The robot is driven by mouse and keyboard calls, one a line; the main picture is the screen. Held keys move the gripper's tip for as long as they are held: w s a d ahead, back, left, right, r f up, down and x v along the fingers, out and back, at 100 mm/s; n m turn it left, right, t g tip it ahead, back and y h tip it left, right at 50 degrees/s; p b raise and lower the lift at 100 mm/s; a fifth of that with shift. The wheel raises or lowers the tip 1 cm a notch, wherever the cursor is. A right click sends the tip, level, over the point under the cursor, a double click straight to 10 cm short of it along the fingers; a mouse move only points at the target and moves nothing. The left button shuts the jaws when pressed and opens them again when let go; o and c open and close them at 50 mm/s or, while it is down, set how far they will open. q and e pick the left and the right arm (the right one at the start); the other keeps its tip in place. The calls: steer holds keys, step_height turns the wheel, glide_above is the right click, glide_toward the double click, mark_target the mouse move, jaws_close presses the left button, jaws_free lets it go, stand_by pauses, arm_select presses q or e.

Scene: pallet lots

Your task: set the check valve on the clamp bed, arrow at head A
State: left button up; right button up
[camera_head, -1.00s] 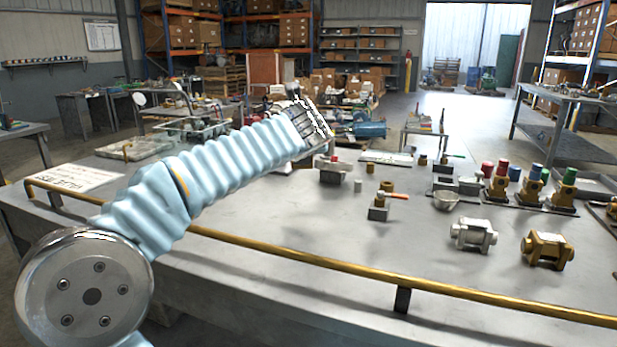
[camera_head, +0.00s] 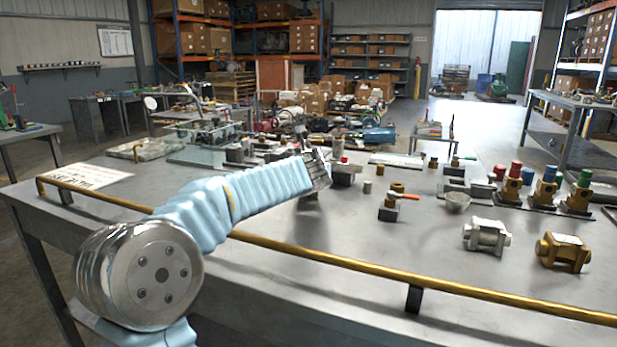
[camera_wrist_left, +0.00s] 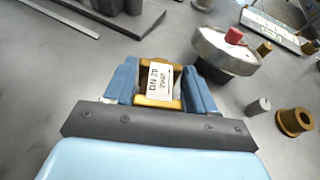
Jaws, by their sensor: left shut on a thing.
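My left gripper (camera_wrist_left: 161,88) is shut on a brass-coloured valve (camera_wrist_left: 158,68) between its blue finger pads in the left wrist view. The valve carries a white label reading DN 20 with an arrow along its edge. In the head view my left gripper (camera_head: 320,168) is low over the middle of the bench, and the valve in it cannot be made out. A dark grey plate with upright parts (camera_wrist_left: 118,12) lies beyond the fingers in the wrist view; I cannot tell whether it is the clamp bed. Head A cannot be identified. My right gripper is out of view.
A round metal piece with a red knob (camera_wrist_left: 226,52) stands close right of the fingers. A brass bushing (camera_wrist_left: 294,122) and small grey cylinder (camera_wrist_left: 259,106) lie further right. A silver valve (camera_head: 486,236) and a brass valve (camera_head: 564,251) stand behind the yellow rail (camera_head: 350,270).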

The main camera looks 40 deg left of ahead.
arm_select(q)
steer(key=shift+f, duration=0.15)
steer(key=o, duration=1.4)
steer(key=shift+c, duration=0.2)
